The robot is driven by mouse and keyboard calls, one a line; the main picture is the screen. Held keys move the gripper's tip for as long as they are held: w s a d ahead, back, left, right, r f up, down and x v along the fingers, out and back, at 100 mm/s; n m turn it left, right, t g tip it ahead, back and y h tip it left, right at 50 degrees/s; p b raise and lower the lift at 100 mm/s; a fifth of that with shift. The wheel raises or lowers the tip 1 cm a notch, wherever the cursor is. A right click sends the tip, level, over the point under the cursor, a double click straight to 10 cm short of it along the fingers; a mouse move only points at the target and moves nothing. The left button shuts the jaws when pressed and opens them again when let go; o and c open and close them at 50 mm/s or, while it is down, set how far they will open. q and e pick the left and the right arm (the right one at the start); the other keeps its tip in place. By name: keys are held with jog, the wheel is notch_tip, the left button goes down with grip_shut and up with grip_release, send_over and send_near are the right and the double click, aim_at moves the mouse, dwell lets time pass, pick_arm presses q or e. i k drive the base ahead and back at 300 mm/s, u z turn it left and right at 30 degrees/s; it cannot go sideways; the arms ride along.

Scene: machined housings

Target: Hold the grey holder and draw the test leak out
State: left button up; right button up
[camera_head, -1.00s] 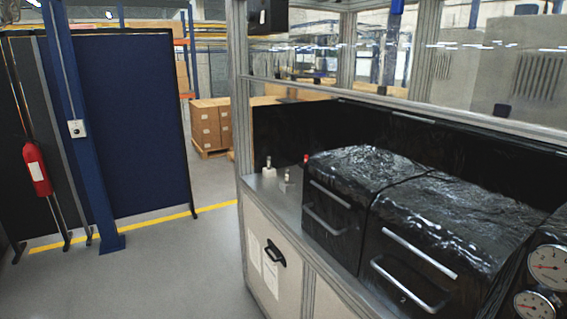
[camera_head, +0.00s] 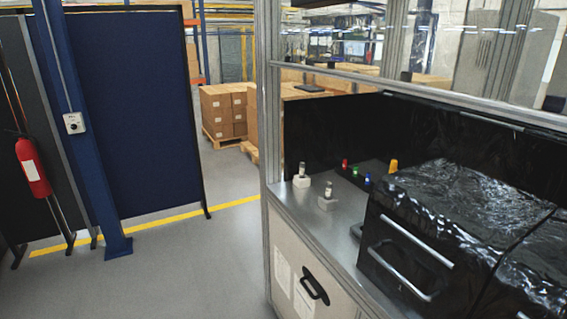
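Two small light grey holders stand upright on the metal bench top (camera_head: 284,198). The rear grey holder (camera_head: 302,181) has a short metallic cylinder (camera_head: 302,169) standing in it. The front grey holder (camera_head: 327,203) also has a small metallic cylinder (camera_head: 328,189) in it. Which cylinder is the test leak I cannot tell. Neither of my grippers is in view.
A large black wrapped case with handles (camera_head: 455,215) fills the bench to the right. Small red (camera_head: 345,164), green, blue and yellow (camera_head: 394,165) pieces stand behind the holders. An aluminium post (camera_head: 269,130) rises at the bench's left corner. Floor is clear to the left (camera_head: 190,270).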

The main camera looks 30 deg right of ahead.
aim_at(328, 184)
jog(key=z, duration=0.05)
jog(key=i, duration=1)
jog(key=z, duration=0.35)
